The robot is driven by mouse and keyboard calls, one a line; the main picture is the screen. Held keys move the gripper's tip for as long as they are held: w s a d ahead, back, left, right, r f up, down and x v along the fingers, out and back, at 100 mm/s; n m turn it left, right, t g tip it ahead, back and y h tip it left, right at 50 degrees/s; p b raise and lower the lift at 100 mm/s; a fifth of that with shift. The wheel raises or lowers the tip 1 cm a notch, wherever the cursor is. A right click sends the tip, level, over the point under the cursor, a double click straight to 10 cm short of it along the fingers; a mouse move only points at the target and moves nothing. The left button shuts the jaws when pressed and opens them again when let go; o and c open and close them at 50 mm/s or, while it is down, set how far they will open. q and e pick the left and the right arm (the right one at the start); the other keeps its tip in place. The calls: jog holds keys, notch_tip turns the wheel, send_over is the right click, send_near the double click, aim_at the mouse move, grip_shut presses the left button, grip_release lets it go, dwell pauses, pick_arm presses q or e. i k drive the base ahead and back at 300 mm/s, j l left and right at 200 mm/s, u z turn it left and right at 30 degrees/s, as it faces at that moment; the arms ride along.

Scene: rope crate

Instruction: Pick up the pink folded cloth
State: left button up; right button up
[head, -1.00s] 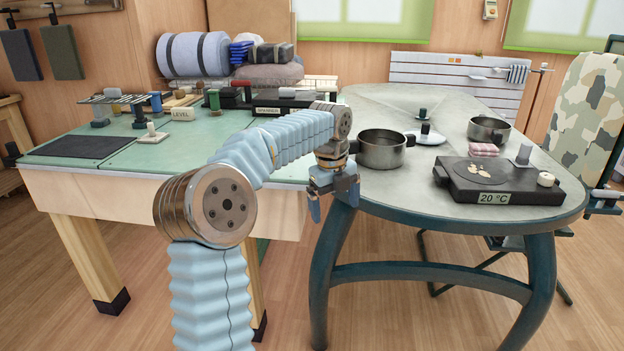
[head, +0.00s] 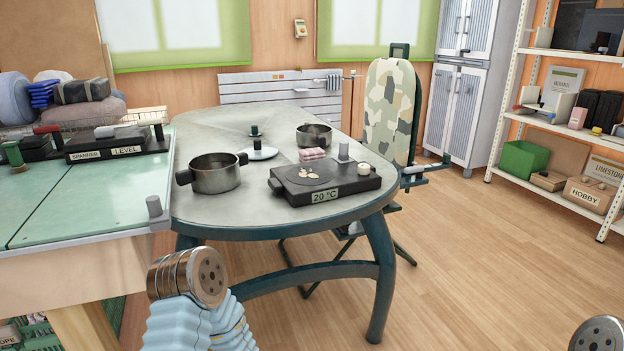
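The pink folded cloth (head: 312,154) lies on the grey round-ended table (head: 222,222), just behind the black hot plate (head: 325,183). It looks pink and white and is small at this distance. Part of my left arm shows at the bottom of the head view, below the table edge, and its gripper is out of the picture. A small piece of my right arm shows at the bottom right corner, and its gripper is also out of the picture.
A dark-handled pot (head: 215,178) stands left of the hot plate; another pot (head: 314,136) stands behind the cloth. The green workbench (head: 90,195) adjoins at left. Floor (head: 480,270) at right is clear.

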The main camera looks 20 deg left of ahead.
aim_at(314, 153)
jog(key=i+l+z, duration=0.55)
jog(key=i+z, duration=0.2)
jog(key=i+l+z, duration=0.1)
jog(key=i+z, duration=0.25)
jog(key=i, duration=0.55)
jog(key=i+l+u, duration=0.1)
jog(key=i, duration=0.5)
jog(key=i+l+u, duration=0.1)
jog(key=i+u, duration=0.2)
jog(key=u, duration=0.2)
jog(key=i+l+u, duration=0.25)
jog(key=u, duration=0.25)
jog(key=i+l+u, duration=0.3)
jog(key=u, duration=0.15)
